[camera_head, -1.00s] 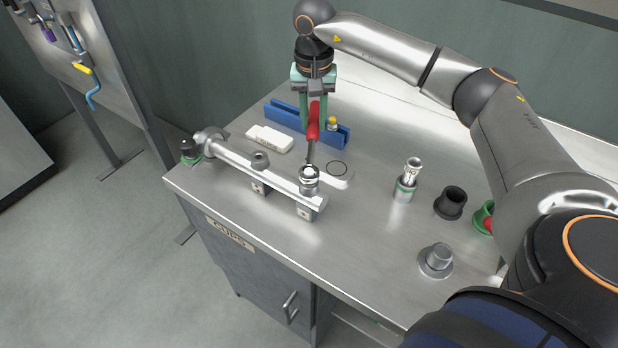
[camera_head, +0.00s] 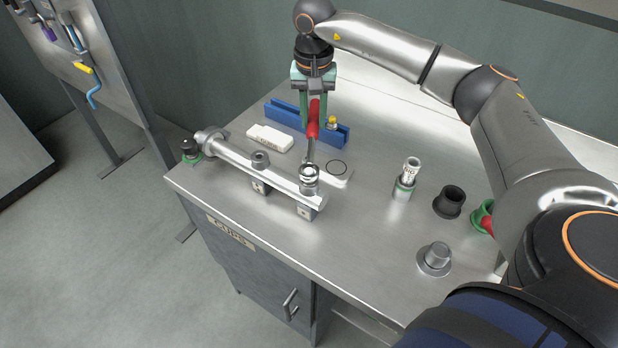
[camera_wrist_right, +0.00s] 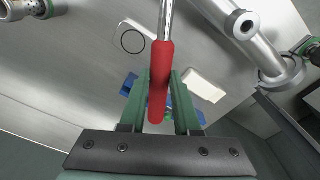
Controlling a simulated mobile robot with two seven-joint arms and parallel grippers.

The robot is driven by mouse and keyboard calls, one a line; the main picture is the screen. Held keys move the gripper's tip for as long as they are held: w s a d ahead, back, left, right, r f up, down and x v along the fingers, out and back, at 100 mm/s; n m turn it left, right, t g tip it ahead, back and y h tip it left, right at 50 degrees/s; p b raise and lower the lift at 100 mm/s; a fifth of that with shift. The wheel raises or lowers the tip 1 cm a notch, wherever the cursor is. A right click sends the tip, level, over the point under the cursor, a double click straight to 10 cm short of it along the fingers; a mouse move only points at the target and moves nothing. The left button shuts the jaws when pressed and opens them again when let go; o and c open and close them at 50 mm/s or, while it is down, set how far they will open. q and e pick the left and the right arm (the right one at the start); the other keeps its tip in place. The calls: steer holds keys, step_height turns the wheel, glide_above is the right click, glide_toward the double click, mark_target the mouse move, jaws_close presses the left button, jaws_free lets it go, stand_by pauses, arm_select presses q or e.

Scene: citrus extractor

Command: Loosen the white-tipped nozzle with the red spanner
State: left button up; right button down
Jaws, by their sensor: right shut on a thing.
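My right gripper (camera_head: 314,122) has its green fingers shut on the red handle of the spanner (camera_head: 314,112). The handle also shows between the fingers in the right wrist view (camera_wrist_right: 160,75). The spanner's steel shaft slopes down toward the near right end of the silver tube manifold (camera_head: 258,168). Its head is at the round nozzle fitting (camera_head: 309,181) on that end. The fitting's top looks bright, but I cannot tell whether its tip is white or how the spanner head sits on it. In the wrist view the spanner head is out of frame. My left gripper is not in view.
A blue rail (camera_head: 283,117) and a white labelled block (camera_head: 270,138) lie behind the manifold. A white plate with a black ring (camera_head: 338,169) is beside it.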

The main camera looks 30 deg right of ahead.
steer(key=shift+r+p, duration=0.45)
steer(key=shift+r, duration=0.1)
steer(key=shift+r+p, duration=1.1)
steer(key=shift+r, duration=0.25)
steer(key=shift+r+p, duration=0.75)
steer(key=shift+r, duration=1.2)
